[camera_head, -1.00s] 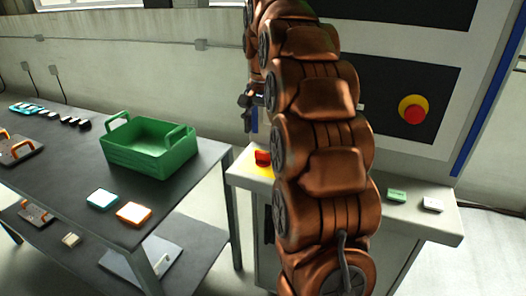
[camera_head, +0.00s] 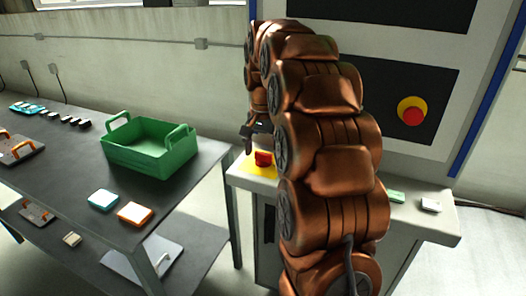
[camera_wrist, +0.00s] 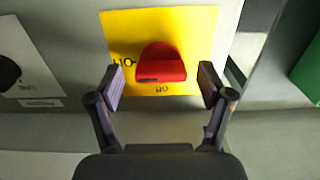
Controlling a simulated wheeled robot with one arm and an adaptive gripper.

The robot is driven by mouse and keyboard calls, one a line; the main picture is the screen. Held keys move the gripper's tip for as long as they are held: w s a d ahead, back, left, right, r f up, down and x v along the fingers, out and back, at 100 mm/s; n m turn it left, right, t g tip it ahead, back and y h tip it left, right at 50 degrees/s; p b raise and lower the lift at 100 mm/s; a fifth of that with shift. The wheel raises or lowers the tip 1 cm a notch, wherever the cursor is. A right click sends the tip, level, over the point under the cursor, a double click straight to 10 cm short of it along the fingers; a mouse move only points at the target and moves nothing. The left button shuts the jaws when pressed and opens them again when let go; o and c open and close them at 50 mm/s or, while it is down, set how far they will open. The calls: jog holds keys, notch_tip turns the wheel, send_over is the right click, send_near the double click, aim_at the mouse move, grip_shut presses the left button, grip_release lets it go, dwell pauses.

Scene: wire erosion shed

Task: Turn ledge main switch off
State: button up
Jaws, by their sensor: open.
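The main switch is a red rotary knob (camera_wrist: 161,65) on a yellow plate (camera_wrist: 196,24) with black lettering, seen in the wrist view. One label at its left and one below it read like "ON" or "NO" turned about; I cannot tell which is which. In the head view the red knob (camera_head: 263,158) sits on its yellow plate (camera_head: 258,170) at the left end of the grey ledge (camera_head: 440,228). My gripper (camera_wrist: 161,80) is open, with one finger on each side of the knob, apart from it. In the head view my arm hides most of the gripper.
A black knob (camera_wrist: 8,72) on a pale plate lies left in the wrist view. A red emergency button (camera_head: 413,113) is on the panel above the ledge. A green crate (camera_head: 150,160) stands on the table at left. Small green and white blocks lie on the ledge's right.

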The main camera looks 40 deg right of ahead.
jog(key=shift+c, duration=0.2)
jog(key=c, duration=1.1)
jog(key=shift+n, duration=0.4)
jog(key=n+b, duration=0.1)
jog(key=n, duration=0.2)
jog(key=shift+f+n, duration=0.1)
jog(key=shift+n, duration=0.3)
jog(key=n, duration=0.9)
jog(key=n+p, duration=0.1)
jog(key=n, duration=0.3)
jog(key=shift+n, duration=0.3)
